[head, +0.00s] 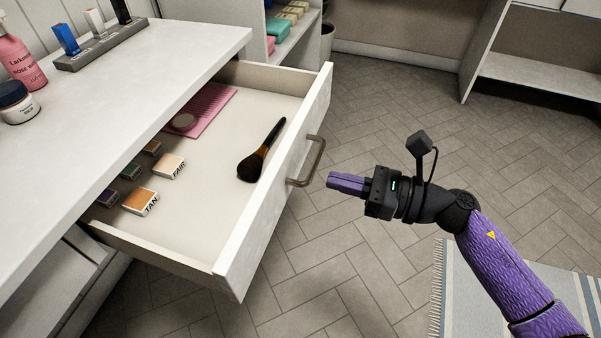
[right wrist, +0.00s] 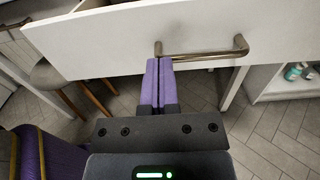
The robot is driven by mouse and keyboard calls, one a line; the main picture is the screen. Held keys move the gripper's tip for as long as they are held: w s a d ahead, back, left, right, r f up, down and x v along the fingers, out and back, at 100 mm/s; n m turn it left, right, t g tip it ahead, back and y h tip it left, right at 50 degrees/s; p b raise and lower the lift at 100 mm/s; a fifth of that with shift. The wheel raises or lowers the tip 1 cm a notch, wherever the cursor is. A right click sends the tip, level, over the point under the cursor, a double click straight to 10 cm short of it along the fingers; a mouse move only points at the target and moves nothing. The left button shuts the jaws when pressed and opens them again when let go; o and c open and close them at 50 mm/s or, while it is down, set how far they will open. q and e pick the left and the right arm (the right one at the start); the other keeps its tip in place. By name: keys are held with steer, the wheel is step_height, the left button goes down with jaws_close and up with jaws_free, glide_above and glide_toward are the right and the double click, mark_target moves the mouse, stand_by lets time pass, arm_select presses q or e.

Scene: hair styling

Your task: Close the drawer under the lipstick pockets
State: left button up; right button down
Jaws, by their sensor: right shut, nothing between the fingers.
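The drawer (head: 270,196) under the white tabletop stands pulled well out, with its inside showing. Its front has a metal bar handle (head: 312,161), which also shows in the right wrist view (right wrist: 205,55). The lipstick holder (head: 102,45) stands on the tabletop above, at the upper left. My right gripper (head: 331,182) is shut and empty, its purple fingers pointing at the drawer front just right of the handle. In the right wrist view its fingertips (right wrist: 159,62) appear near one end of the handle; I cannot tell whether they touch. My left gripper is not in view.
In the drawer lie a brush (head: 262,150), a pink palette (head: 205,108) and several small blocks, including one marked TAN (head: 140,201). A pink bottle (head: 18,62) and a jar (head: 17,103) stand on the tabletop (head: 150,75). Open floor (head: 400,110) surrounds my right arm.

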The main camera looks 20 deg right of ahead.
mark_target(287, 168)
steer(key=b+x, duration=0.1)
steer(key=x, duration=0.5)
steer(key=shift+w+a, duration=0.1)
steer(key=shift+w, duration=0.05)
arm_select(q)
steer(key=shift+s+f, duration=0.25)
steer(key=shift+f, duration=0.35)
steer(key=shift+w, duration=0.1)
